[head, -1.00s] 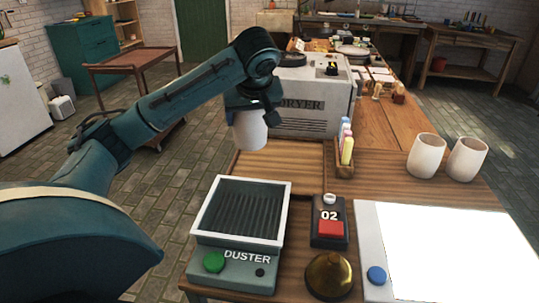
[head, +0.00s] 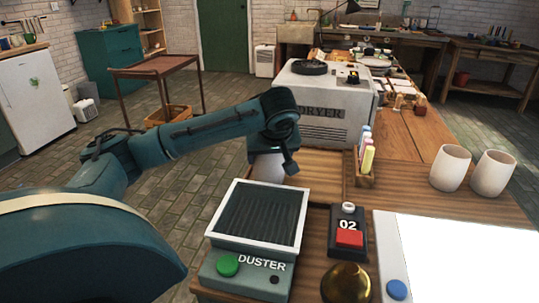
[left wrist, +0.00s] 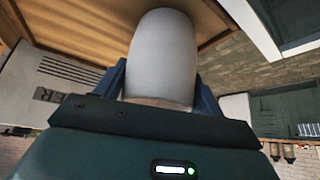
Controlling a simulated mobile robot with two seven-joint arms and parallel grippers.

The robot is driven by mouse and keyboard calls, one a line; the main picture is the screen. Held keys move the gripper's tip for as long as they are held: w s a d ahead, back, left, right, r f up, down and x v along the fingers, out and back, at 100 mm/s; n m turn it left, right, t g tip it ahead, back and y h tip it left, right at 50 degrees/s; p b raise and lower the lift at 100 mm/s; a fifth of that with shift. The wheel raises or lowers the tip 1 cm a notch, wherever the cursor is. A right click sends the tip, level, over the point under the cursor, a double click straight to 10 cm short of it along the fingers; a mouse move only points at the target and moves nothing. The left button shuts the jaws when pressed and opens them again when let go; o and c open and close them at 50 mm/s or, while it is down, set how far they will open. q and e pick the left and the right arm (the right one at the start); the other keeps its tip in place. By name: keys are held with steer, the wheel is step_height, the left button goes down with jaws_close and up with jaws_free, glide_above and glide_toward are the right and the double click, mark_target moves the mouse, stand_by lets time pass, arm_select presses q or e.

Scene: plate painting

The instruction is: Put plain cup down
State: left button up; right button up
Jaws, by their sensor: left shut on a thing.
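My left gripper (head: 270,152) is shut on the plain white cup (head: 267,167). The cup is partly hidden by the gripper and by the duster's rim in the head view. It hangs low over the left part of a shallow wooden tray (head: 322,178) in front of the dryer; I cannot tell whether it touches the tray. In the left wrist view the cup (left wrist: 162,55) sits between the blue fingers, with the tray's wood (left wrist: 75,25) behind it. My right gripper is not in view.
The duster (head: 228,268) stands just in front of the cup. The dryer (head: 322,132) is behind it. A chalk holder (head: 365,180) is at the tray's right. Two more white cups (head: 451,168) stand farther right. A red-button box (head: 348,238) and brass bell (head: 346,284) are nearer.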

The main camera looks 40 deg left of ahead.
arm_select(q)
steer(key=o, duration=1.1)
steer(key=shift+o, duration=0.2)
steer(key=p+v, duration=0.4)
steer(key=v, duration=0.8)
steer(key=shift+p, duration=0.3)
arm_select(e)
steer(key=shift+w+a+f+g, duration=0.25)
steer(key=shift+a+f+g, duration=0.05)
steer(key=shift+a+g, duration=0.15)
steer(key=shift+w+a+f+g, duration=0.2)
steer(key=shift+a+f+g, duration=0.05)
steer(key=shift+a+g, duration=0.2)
arm_select(q)
steer(key=shift+r, duration=0.1)
